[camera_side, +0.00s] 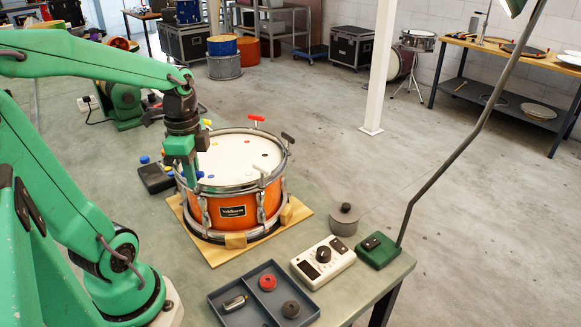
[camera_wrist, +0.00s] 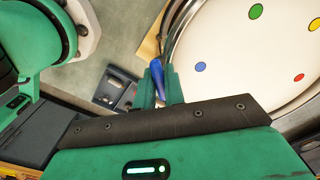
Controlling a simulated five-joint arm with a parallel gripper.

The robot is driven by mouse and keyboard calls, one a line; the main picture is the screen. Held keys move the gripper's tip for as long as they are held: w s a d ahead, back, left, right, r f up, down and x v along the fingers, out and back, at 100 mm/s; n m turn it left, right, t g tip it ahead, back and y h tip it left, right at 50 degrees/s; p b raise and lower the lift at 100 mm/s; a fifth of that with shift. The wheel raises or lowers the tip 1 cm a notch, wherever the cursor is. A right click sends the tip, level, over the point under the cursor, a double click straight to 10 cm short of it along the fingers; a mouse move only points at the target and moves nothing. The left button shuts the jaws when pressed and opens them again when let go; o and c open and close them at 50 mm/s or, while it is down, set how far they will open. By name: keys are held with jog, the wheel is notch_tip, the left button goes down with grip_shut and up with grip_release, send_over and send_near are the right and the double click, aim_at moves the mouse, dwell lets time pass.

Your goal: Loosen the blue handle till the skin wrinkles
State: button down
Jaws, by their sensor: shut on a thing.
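The orange drum (camera_side: 275,197) stands on a wooden board, its white skin (camera_side: 236,160) marked with coloured dots. The skin looks smooth in the side view, and the part seen in the wrist view (camera_wrist: 238,75) shows no clear wrinkles. My gripper (camera_side: 188,180) points down at the drum's left rim. In the wrist view my gripper (camera_wrist: 158,88) is shut on the blue handle (camera_wrist: 156,74), just outside the metal hoop. The handle's lower part is hidden by the jaws. In the side view my gripper mostly hides it.
Red (camera_side: 256,118), black (camera_side: 288,137) and pale (camera_side: 261,170) handles stand up around the rim. A dark box (camera_side: 155,180) is left of the drum. A tray (camera_side: 250,312), a white dial meter (camera_side: 323,262), a grey pot (camera_side: 344,220) and a lamp base (camera_side: 378,252) stand in front.

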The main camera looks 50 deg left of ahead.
jog(key=n, duration=0.4)
jog(key=shift+n, duration=0.3)
jog(key=shift+r, duration=0.1)
jog(key=c, duration=1.5)
grip_release()
jog(key=shift+r, duration=3.85)
jog(key=shift+d, duration=0.15)
